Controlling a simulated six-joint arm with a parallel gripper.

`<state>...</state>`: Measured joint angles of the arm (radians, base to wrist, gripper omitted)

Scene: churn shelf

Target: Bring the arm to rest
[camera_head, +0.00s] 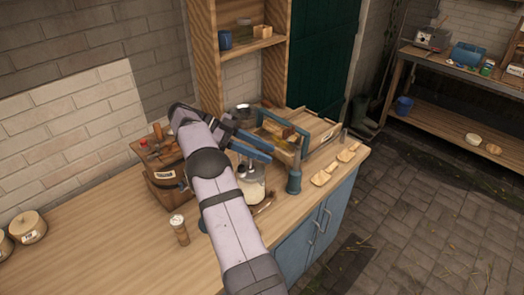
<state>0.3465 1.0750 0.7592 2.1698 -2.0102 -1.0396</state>
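My arm reaches from the bottom of the head view up over the wooden counter (100,240), bent at its far end. My gripper (268,153) has blue fingers pointing right, above a glass jar (252,190) with white contents. I see nothing clearly held. The arm hides part of the counter and some of the things behind it.
A wooden crate (303,130) with a blue handle stands beyond the gripper. A wooden box (165,188) is left of the arm. A small shaker (179,230), a blue cup (294,182) and wooden scoops (322,178) stand near. The counter's left front is clear.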

